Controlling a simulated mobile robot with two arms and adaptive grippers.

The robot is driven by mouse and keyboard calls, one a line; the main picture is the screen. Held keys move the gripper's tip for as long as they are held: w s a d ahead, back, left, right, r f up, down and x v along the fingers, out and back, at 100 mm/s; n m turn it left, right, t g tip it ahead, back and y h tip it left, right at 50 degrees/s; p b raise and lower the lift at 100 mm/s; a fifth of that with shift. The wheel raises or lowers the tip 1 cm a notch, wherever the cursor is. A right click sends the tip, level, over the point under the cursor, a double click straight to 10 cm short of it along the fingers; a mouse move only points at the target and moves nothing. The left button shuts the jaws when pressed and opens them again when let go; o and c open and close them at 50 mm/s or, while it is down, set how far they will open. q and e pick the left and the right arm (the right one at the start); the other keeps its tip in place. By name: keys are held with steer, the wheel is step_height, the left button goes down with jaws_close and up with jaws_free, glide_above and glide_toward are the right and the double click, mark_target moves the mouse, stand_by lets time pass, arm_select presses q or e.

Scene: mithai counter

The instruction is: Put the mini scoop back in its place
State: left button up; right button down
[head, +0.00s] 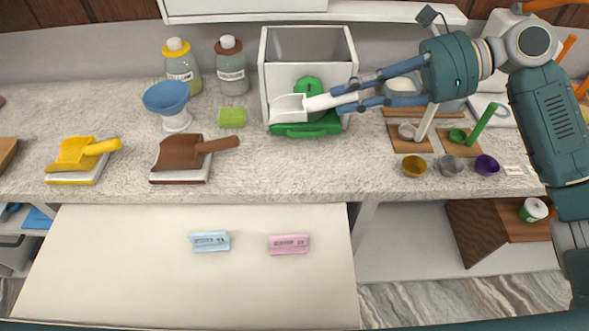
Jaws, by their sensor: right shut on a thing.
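My right gripper (346,98) reaches in from the right and is shut on the handle of a white scoop (288,107). The scoop points left, in front of a white open-topped bin (308,44), over or at the green tray (306,130) at the bin's foot. I cannot tell whether the scoop touches the tray. A yellow scoop (72,153) and a brown scoop (178,153) rest on white-based holders at the left. Small white (406,131) and green (458,135) measuring scoops sit on wooden boards at the right. My left gripper is not in view.
A blue funnel-like cup (166,98), two capped bottles (181,66) (232,66) and a lime block (231,118) stand left of the bin. Small gold, grey and purple cups (414,167) line the right front. Blue and pink labels (289,244) lie on the lower white surface.

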steer(key=shift+w+d+r, duration=0.45)
steer(key=shift+w+r, duration=0.05)
steer(key=f, duration=1.5)
steer(key=shift+w+d+f, duration=0.15)
steer(key=shift+d+f, duration=0.1)
steer(key=shift+f, duration=0.05)
step_height(320, 180, down, 3)
steer(key=shift+r+p, duration=0.1)
steer(key=shift+p, duration=0.85)
steer(key=shift+f, duration=0.3)
steer(key=c, duration=1.9)
jaws_free()
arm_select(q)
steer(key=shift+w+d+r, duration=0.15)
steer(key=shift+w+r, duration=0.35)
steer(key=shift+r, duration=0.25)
arm_select(e)
steer(key=o, duration=0.3)
